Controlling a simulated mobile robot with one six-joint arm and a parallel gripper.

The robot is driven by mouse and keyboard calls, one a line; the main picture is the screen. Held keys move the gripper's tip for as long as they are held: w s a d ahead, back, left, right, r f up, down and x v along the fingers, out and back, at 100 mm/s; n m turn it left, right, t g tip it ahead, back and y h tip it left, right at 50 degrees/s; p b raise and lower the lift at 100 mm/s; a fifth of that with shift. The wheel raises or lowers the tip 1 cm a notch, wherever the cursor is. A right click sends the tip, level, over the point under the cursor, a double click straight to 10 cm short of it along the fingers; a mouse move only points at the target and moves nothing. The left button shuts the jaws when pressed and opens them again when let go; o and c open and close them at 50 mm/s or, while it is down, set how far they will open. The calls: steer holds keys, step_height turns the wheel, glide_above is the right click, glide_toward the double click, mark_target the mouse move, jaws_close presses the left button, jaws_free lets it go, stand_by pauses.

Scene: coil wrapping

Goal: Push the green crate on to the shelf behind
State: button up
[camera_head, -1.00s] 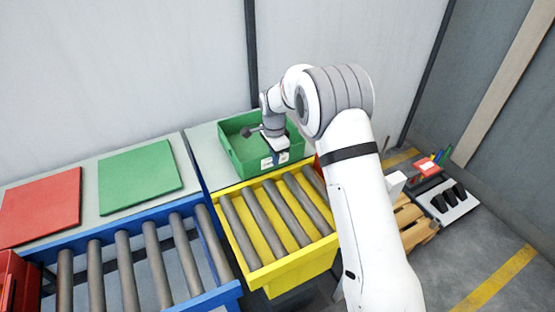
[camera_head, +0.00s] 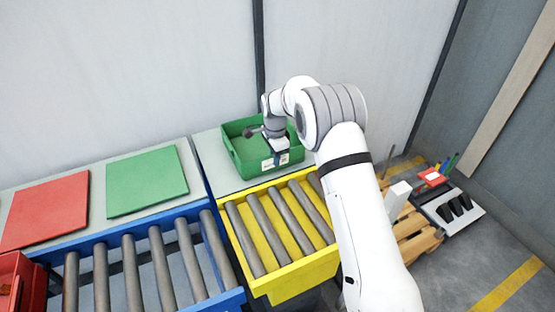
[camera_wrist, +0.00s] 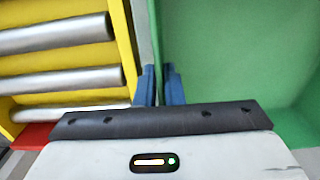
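The green crate (camera_head: 250,167) is an open box. It sits on the grey shelf (camera_head: 222,182) behind the yellow roller conveyor, with a white label on its front side. My gripper (camera_head: 277,150) is at the crate's front wall, reaching down from above. In the wrist view, the blue fingers (camera_wrist: 160,85) are close together at the crate's wall, one on each side of it. The crate's green inside (camera_wrist: 235,60) fills the right of that view. The fingertips are hidden in the head view.
The yellow roller conveyor (camera_head: 297,268) stands in front of the crate. To the left are a blue roller conveyor (camera_head: 222,302), a green panel (camera_head: 147,182), a red panel (camera_head: 45,210) and a red bin (camera_head: 36,287). A wall (camera_head: 345,60) rises behind. A wooden pallet (camera_head: 420,243) stands at right.

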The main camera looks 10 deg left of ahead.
steer(key=o, duration=0.4)
steer(key=shift+s+d, duration=0.1)
steer(key=shift+o, duration=0.2)
step_height(320, 180, up, 8)
steer(key=shift+f+b, duration=0.1)
steer(key=shift+b, duration=0.2)
